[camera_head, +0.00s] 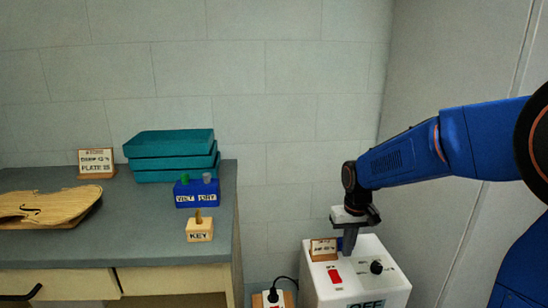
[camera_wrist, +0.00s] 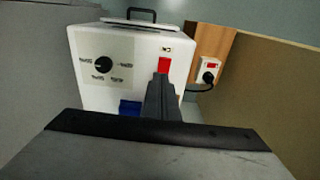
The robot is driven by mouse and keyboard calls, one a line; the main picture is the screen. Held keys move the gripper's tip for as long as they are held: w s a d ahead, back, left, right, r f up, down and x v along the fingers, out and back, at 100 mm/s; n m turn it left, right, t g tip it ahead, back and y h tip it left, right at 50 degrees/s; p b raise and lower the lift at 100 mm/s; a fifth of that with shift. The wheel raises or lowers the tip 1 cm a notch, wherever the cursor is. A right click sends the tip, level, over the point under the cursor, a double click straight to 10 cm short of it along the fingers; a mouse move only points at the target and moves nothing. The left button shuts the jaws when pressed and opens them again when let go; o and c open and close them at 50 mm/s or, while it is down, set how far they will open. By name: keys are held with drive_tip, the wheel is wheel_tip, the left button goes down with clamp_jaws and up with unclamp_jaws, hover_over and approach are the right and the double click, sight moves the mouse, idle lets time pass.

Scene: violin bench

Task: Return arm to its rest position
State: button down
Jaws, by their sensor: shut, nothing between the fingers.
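My blue arm reaches in from the right in the head view, bent downward at the wrist. My gripper (camera_head: 350,245) points down above the white box (camera_head: 340,285) and is shut with nothing in it. In the wrist view the gripper's fingers (camera_wrist: 162,85) are together, and their tips show just in front of the red switch (camera_wrist: 164,65) on the white box. I cannot tell whether the tips touch the box. The box also carries a black knob (camera_head: 376,267) and a small sign (camera_head: 323,249).
A power socket (camera_head: 270,299) with a plugged cable is between bench and box. A wall rises at right.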

drive_tip(key=s+d+r+t, duration=0.2)
drive_tip(key=s+r, duration=0.2)
drive_tip(key=s, duration=0.9)
drive_tip(key=s+d+r+m+t, duration=0.1)
drive_tip(key=s+d+r+t, duration=0.1)
drive_tip(key=s, duration=1.2)
drive_tip(key=shift+s+d+r, duration=0.3)
drive_tip(key=shift+d+r, duration=0.45)
drive_tip(key=shift+r, duration=0.1)
